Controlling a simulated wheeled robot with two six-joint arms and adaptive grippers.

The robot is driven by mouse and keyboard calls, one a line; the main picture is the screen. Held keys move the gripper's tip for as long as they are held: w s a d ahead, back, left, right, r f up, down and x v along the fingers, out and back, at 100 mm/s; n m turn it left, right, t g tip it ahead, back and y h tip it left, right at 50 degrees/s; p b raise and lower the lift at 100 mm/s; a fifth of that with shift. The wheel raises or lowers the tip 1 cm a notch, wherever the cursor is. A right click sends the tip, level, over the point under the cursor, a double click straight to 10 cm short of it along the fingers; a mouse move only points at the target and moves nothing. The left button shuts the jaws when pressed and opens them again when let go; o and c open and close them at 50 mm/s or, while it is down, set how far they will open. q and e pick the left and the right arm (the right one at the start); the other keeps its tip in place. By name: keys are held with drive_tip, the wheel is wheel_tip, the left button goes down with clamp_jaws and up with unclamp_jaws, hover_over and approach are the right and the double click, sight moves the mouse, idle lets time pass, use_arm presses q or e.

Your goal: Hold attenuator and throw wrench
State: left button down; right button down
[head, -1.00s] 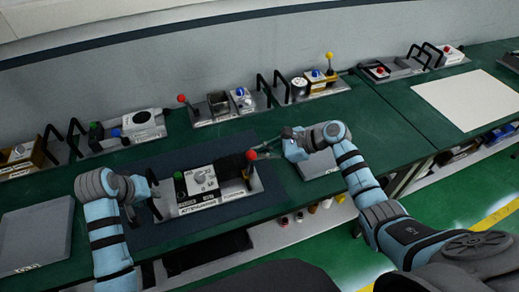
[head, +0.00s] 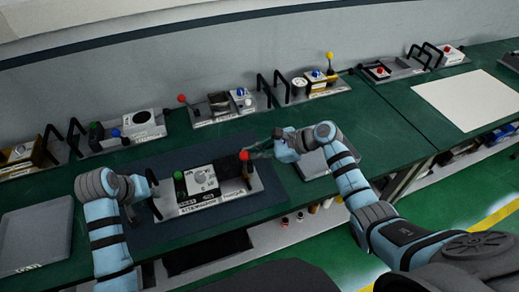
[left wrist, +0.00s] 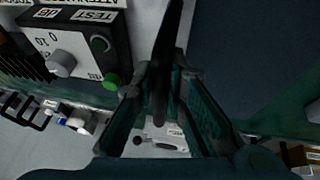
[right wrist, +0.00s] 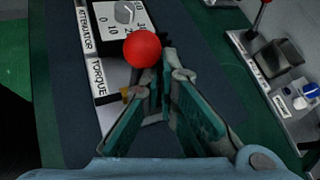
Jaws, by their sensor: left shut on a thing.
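The attenuator unit (head: 210,207), a grey base with a white dial box, green knob and labels, sits on the dark mat. My left gripper (left wrist: 163,85) is shut on the black handle (left wrist: 165,45) at its left end; its dial box (left wrist: 70,50) shows beside the fingers. At the right end, above the TORQUE label (right wrist: 98,78), is a red-balled lever (head: 244,156), presumably the wrench. My right gripper (right wrist: 166,75) is close beside the red ball (right wrist: 143,48).
Several other units with handles and knobs line the wall, including one with a red lever (head: 182,99) and one with a yellow lever (head: 330,58). A grey panel (head: 35,235) lies at the left.

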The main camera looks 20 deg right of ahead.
sight(240, 156)
drive_tip(key=shift+a, duration=0.35)
drive_tip(key=shift+w+a, duration=0.15)
drive_tip(key=shift+a, duration=0.4)
use_arm(q)
drive_tip(key=shift+s, duration=0.1)
use_arm(e)
drive_tip(key=shift+a, duration=0.15)
use_arm(q)
drive_tip(key=shift+f, duration=0.1)
use_arm(e)
drive_tip(key=shift+a, duration=0.65)
use_arm(q)
drive_tip(key=shift+d, duration=0.1)
use_arm(e)
drive_tip(key=shift+w+a, duration=0.1)
drive_tip(key=shift+a, duration=0.15)
drive_tip(key=shift+a+r, duration=0.1)
drive_tip(key=shift+a, duration=0.5)
use_arm(q)
drive_tip(key=shift+s+f, duration=0.15)
drive_tip(key=shift+f, duration=0.4)
use_arm(e)
drive_tip(key=shift+d+f, duration=0.15)
drive_tip(key=shift+f, duration=0.05)
